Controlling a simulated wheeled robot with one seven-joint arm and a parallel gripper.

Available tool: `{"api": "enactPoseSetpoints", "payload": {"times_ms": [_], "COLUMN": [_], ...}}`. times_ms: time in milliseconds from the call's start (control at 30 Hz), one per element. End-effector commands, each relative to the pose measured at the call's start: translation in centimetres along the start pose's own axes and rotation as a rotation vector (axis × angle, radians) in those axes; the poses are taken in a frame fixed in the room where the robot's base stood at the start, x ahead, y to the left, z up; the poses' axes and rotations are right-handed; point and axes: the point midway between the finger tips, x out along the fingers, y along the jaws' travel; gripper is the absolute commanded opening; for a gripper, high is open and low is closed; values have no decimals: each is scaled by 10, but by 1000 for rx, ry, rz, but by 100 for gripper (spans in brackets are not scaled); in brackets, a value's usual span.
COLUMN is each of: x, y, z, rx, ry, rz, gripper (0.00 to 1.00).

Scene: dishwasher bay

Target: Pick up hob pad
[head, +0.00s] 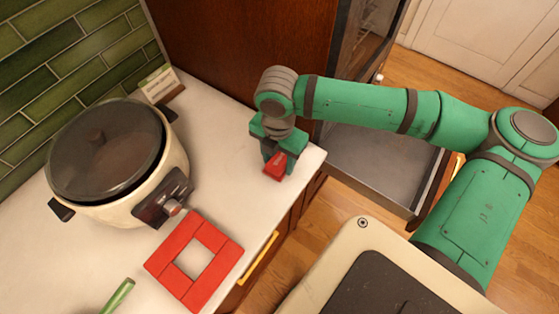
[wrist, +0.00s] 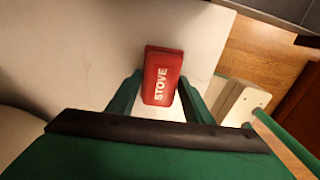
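The hob pad is a small red block (head: 275,166) near the counter's right corner. In the wrist view the red block (wrist: 162,75) bears the white word "STOVE". My gripper (head: 277,153) is above it, pointing down. In the wrist view my gripper's two green fingers (wrist: 160,88) stand on either side of the block's near part, spread about as wide as the block. A thin gap seems to show at the left finger; contact at the right one is unclear. The block's underside is hidden.
A cream cooker with a dark glass lid (head: 105,150) stands on the white counter (head: 225,185). A red square frame (head: 165,258) lies in front of it. A small sign (head: 159,84) and a green stick (head: 117,296) are nearby. An open drawer (head: 375,170) is right of the counter.

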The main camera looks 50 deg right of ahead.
Motion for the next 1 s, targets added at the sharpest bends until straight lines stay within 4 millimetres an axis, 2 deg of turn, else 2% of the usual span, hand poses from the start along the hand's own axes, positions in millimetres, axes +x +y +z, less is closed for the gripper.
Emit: {"api": "enactPoseSetpoints", "payload": {"times_ms": [33,67,367,567,700,1000], "x": [0,0,-1,-11,-32,-94], "y": [0,0,0,0,0,-54], "z": [0,0,0,0,1,-6], "rx": [0,0,0,0,0,3], "ry": [0,0,0,-1,-2,-2], "rz": [0,0,0,2,2,3], "gripper": [30,24,24,24,24,24]}}
